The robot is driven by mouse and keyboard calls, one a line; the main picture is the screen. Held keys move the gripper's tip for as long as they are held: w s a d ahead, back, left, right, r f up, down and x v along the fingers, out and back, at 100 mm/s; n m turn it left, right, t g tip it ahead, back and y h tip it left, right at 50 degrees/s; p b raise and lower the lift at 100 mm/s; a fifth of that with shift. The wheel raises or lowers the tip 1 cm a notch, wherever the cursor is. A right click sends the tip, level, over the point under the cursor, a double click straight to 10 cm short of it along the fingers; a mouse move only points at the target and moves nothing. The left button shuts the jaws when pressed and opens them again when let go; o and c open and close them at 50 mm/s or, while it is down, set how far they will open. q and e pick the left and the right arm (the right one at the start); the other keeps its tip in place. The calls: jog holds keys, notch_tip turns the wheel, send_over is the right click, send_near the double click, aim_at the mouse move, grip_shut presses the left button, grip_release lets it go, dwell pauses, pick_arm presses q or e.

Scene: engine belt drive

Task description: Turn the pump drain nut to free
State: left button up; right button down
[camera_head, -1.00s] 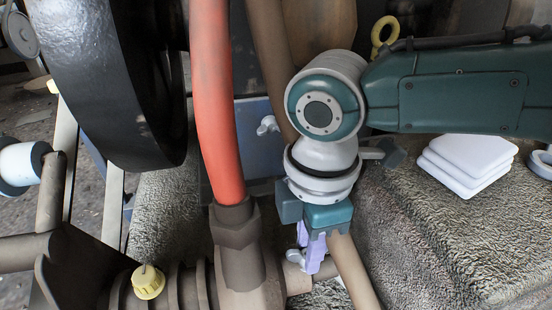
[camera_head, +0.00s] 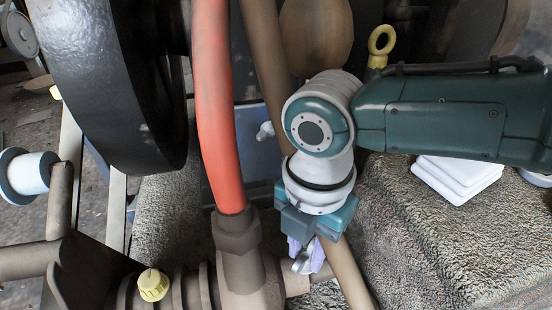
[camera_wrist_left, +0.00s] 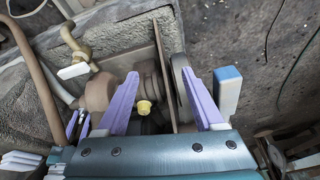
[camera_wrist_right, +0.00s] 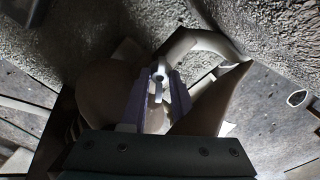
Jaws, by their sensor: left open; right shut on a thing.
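The pump drain nut is a small light-grey wing nut (camera_head: 302,263) at the end of a short brown stub low in the head view. My right gripper (camera_head: 305,257) points down at it, its purple fingers shut on the nut's wing. The right wrist view shows the nut (camera_wrist_right: 158,82) between these fingers (camera_wrist_right: 160,90), with a brown pipe elbow behind. My left gripper (camera_wrist_left: 163,90) is open and empty in the left wrist view, its purple fingers wide apart. A yellow cap (camera_wrist_left: 144,107) shows beyond them. The left gripper is outside the head view.
A red hose (camera_head: 215,110) rises left of my right wrist, and a brown pipe (camera_head: 345,275) passes close beside it. A black wheel (camera_head: 100,80) stands at the upper left. Stacked white pads (camera_head: 458,178) lie at the right. Another wing nut (camera_head: 265,131) sits on a blue box.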

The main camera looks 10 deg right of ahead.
jog(key=n, duration=0.5)
jog(key=shift+n, duration=2.5)
jog(key=c, duration=0.7)
grip_release()
jog(key=shift+o, duration=0.2)
